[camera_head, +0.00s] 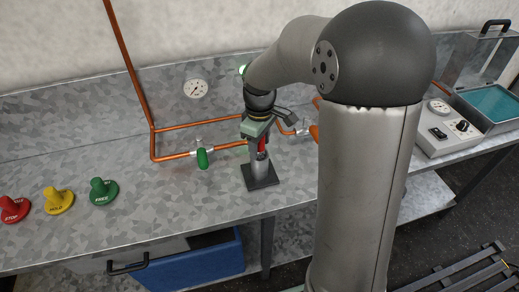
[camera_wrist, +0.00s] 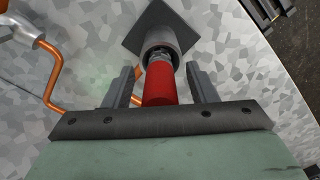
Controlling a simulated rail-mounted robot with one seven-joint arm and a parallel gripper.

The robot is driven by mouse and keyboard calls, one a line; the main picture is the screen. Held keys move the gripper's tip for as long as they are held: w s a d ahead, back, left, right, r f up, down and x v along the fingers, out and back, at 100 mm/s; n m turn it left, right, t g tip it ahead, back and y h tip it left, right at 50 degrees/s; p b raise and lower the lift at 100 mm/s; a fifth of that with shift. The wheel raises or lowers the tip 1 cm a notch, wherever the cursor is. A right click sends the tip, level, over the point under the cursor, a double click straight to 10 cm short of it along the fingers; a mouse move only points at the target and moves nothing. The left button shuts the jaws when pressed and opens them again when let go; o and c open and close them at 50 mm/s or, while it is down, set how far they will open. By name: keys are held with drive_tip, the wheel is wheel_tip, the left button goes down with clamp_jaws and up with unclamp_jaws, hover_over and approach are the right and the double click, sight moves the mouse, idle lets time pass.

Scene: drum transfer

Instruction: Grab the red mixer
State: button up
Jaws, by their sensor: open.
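The red mixer (camera_wrist: 160,84) shows in the wrist view as a red cylinder, with its lower end at a grey metal holder (camera_wrist: 158,40) on a dark square base (camera_wrist: 138,38). My gripper (camera_wrist: 158,78) is open, with one finger on each side of the red mixer and a gap on both sides. In the head view the red mixer (camera_head: 262,146) is partly hidden by my gripper (camera_head: 258,140), which is above the holder (camera_head: 259,171). The mixer's upper end is hidden by the gripper body in the wrist view.
Copper pipe (camera_head: 152,142) with a green-handled valve (camera_head: 202,158) runs left of the holder.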

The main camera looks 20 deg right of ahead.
drive_tip(key=shift+f, duration=0.15)
drive_tip(key=shift+c, duration=0.3)
clamp_jaws()
